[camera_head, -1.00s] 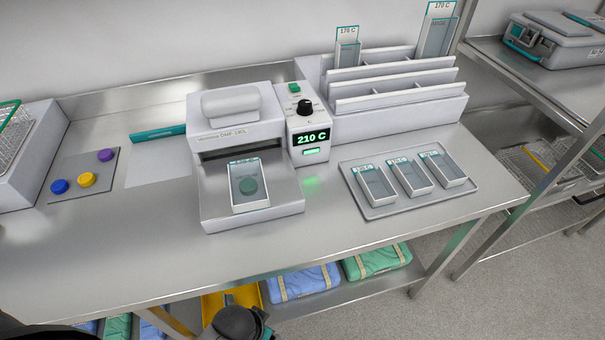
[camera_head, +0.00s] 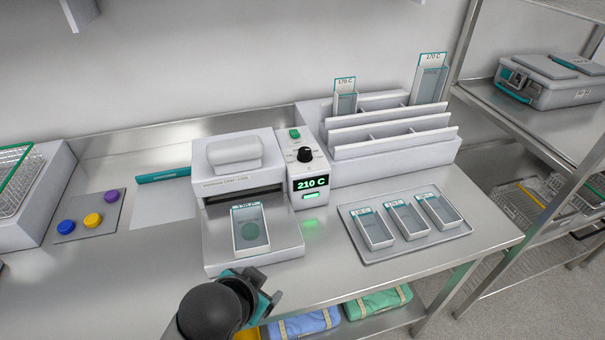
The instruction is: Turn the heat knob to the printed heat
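The heat knob (camera_head: 305,154) is a black round dial on the sloped top of the white control box, with small printed marks around it that are too small to read. Below it the green display (camera_head: 312,184) reads 210 C. The box joins the white sealer (camera_head: 232,185). A pouch tray (camera_head: 250,232) with a teal-edged label lies at the sealer's front; its print is blurred and looks like 170 C. My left gripper (camera_head: 264,287), dark with teal parts, is in front of the sealer, apart from the knob. It looks open and empty. My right gripper is out of view.
A grey tray (camera_head: 405,249) with three labelled pouches lies right of the sealer. Behind it a white rack (camera_head: 395,150) holds two tall pouches labelled 170 C. Coloured discs on a grey mat (camera_head: 88,229) lie left. A metal shelf (camera_head: 530,125) stands right.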

